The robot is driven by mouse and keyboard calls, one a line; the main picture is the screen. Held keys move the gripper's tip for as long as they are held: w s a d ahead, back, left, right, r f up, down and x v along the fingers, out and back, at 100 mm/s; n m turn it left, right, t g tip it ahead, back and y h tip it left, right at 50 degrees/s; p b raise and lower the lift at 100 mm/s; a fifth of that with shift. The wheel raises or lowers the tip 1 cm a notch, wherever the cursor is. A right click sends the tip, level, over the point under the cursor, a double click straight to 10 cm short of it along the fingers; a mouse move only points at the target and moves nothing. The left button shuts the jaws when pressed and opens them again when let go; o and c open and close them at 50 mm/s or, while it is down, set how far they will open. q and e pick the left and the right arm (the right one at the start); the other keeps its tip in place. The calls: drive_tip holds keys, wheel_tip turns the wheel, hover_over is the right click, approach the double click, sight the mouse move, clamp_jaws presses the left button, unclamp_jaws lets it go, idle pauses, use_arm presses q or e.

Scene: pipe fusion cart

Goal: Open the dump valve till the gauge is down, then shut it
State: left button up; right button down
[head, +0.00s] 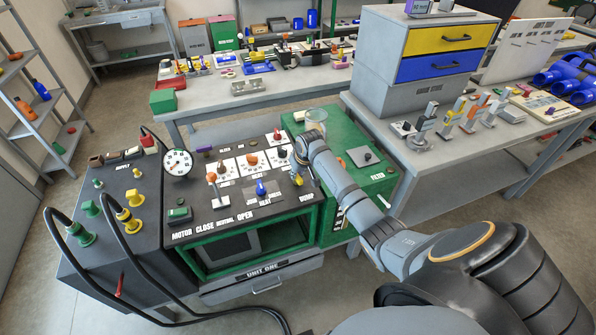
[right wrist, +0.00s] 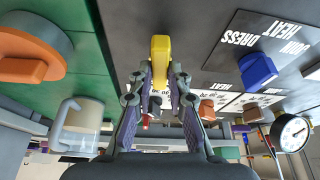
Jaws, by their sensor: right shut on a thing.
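The dump valve's yellow handle (right wrist: 160,48) shows in the right wrist view between the fingers of my right gripper (right wrist: 160,78), which is shut on it. In the head view my right gripper (head: 298,166) reaches down to the cart's black panel just above the DUMP label (head: 306,197), and largely hides the handle. The round white gauge (head: 178,162) stands at the panel's back left corner; it also shows in the right wrist view (right wrist: 292,132). Its needle is too small to read surely. My left gripper is not in view.
A blue heat lever (head: 261,188) and several orange and red knobs stand left of my gripper. The green filter box (head: 372,185) and a clear jar (head: 316,120) are on its right. Black hoses (head: 118,235) loop at the left. Benches stand behind and right.

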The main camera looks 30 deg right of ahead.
drive_tip(key=c, duration=1.5)
unclamp_jaws()
drive_tip(key=shift+w+a, duration=0.1)
drive_tip(key=shift+w, duration=0.05)
drive_tip(key=shift+o, duration=1.1)
drive_tip(key=shift+w+a+f, duration=0.1)
drive_tip(key=shift+w+a, duration=0.05)
drive_tip(key=shift+s, duration=0.4)
drive_tip(key=shift+s+r, duration=0.25)
drive_tip(key=shift+r, duration=0.1)
drive_tip(key=v, duration=1.1)
drive_tip(key=shift+w+r, duration=0.25)
drive_tip(key=shift+w, duration=0.1)
